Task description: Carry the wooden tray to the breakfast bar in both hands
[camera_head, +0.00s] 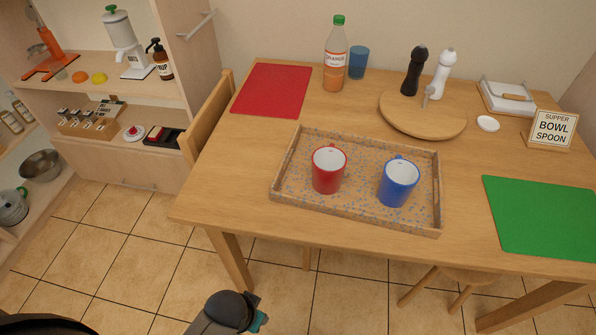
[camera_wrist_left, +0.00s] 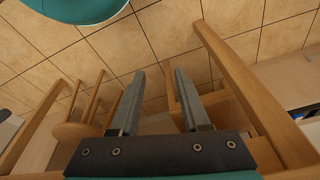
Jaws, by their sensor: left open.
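The wooden tray (camera_head: 285,186) lies flat on the wooden table near its front edge. It has a raised rim and a speckled inside. A red mug (camera_head: 327,172) and a blue mug (camera_head: 398,184) stand upright in it, apart from each other. My left gripper (camera_wrist_left: 158,76) is open with nothing between its fingers; its wrist view shows floor and wooden legs, not the tray. In the head view a dark part of my arm shows at the bottom, below the table's front edge and apart from the tray. My right gripper is not in view. No breakfast bar can be made out.
The table (camera_head: 240,165) also holds a red mat (camera_head: 271,89), a green mat (camera_head: 541,217), an orange bottle (camera_head: 335,62), a blue cup (camera_head: 358,62) and a round board (camera_head: 420,117) with two mills. A chair (camera_head: 208,115) stands left; a stool (camera_head: 455,282) is under the table.

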